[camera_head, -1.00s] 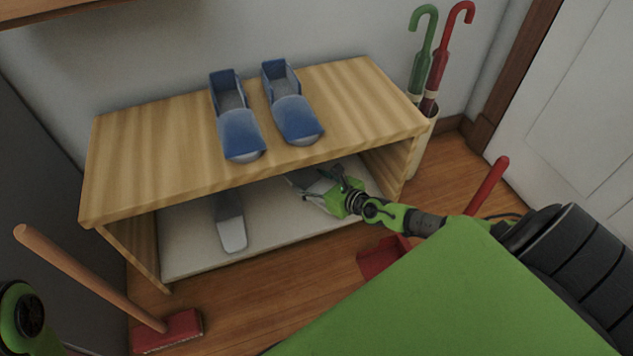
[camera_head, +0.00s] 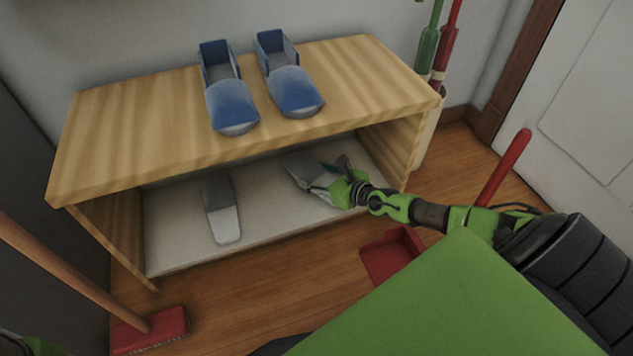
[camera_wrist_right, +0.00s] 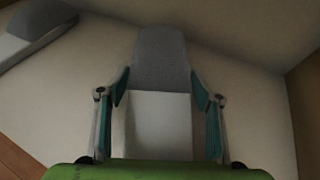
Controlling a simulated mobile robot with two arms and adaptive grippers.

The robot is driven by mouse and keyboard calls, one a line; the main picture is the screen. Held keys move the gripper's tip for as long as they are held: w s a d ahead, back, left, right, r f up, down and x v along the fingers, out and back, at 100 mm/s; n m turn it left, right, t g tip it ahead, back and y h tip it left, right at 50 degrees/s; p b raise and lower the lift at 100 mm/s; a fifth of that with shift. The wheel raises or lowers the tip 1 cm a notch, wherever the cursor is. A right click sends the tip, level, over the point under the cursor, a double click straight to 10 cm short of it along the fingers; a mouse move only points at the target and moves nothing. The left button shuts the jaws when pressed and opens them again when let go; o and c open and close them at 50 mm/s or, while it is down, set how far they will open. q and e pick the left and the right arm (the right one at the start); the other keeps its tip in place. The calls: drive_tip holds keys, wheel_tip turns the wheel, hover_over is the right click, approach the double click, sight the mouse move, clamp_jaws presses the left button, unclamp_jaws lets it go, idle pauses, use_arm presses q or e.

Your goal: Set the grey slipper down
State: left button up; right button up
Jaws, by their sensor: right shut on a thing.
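My right gripper (camera_head: 335,186) reaches into the open lower shelf of the wooden bench and is shut on a grey slipper (camera_head: 303,171). In the right wrist view the held slipper (camera_wrist_right: 162,60) lies between the two fingers (camera_wrist_right: 160,90), its pale part nearest me and its darker grey end pointing away. It is close over the shelf floor; I cannot tell whether it touches. A second grey slipper (camera_head: 222,208) lies on the pale shelf floor (camera_head: 265,222) to the left, and shows at the upper left of the wrist view (camera_wrist_right: 32,30).
Two blue shoes (camera_head: 232,106) (camera_head: 293,90) stand on the bench top (camera_head: 140,130). A red broom (camera_head: 150,330) stands at front left. A red dustpan (camera_head: 390,255) lies on the floor near my right arm. Umbrellas (camera_head: 430,45) stand at the bench's right end.

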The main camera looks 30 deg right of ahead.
drive_tip(key=shift+f, duration=0.15)
drive_tip(key=shift+f, duration=0.1)
drive_tip(key=shift+f, duration=0.15)
drive_tip(key=o, duration=1.1)
drive_tip(key=shift+o, duration=0.2)
